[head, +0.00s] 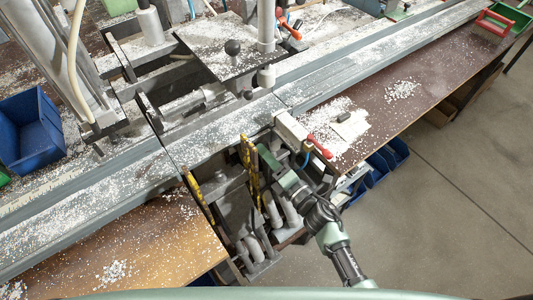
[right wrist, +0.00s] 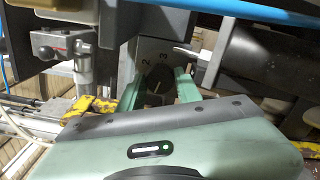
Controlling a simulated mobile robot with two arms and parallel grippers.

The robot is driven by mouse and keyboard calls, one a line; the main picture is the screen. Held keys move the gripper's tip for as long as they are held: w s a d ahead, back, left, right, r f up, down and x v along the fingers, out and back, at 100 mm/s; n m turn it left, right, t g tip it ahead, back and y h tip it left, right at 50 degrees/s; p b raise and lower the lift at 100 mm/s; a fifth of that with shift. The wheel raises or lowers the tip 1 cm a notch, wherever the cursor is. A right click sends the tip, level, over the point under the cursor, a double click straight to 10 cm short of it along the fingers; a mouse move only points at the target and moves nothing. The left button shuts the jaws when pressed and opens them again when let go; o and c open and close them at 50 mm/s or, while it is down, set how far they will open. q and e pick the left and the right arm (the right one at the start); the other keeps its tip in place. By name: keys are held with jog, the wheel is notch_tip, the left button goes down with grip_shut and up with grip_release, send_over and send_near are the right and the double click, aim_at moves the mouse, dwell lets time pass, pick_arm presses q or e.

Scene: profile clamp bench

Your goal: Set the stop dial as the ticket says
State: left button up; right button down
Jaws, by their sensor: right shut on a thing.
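The stop dial shows in the right wrist view as a grey plate (right wrist: 152,56) marked with the numerals 2 and 3, and a dark knob (right wrist: 156,96) in front of it. My right gripper (right wrist: 160,84) has its green fingers on both sides of the knob and is shut on it. The fingers and the gripper body hide part of the dial, so its setting cannot be read. In the head view my right gripper (head: 270,160) reaches under the bench's front edge, and the dial is hidden there. My left gripper is not in view. No readable ticket shows.
A red-handled lever (head: 319,146) stands close to my right gripper. Yellow-and-black striped bars (head: 250,165) are just left of it. A black cylinder (right wrist: 262,62) is right of the dial. A blue bin (head: 30,130) sits at far left. The floor (head: 440,200) at right is clear.

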jog(key=shift+m+p, duration=1.1)
jog(key=shift+m, duration=3.5)
jog(key=shift+f, duration=0.1)
jog(key=c, duration=1)
grip_release()
jog(key=shift+d, duration=0.1)
jog(key=shift+o, duration=0.2)
jog(key=b+v, duration=0.1)
jog(key=v, duration=0.6)
jog(key=shift+s+d, duration=0.25)
jog(key=shift+s, duration=0.05)
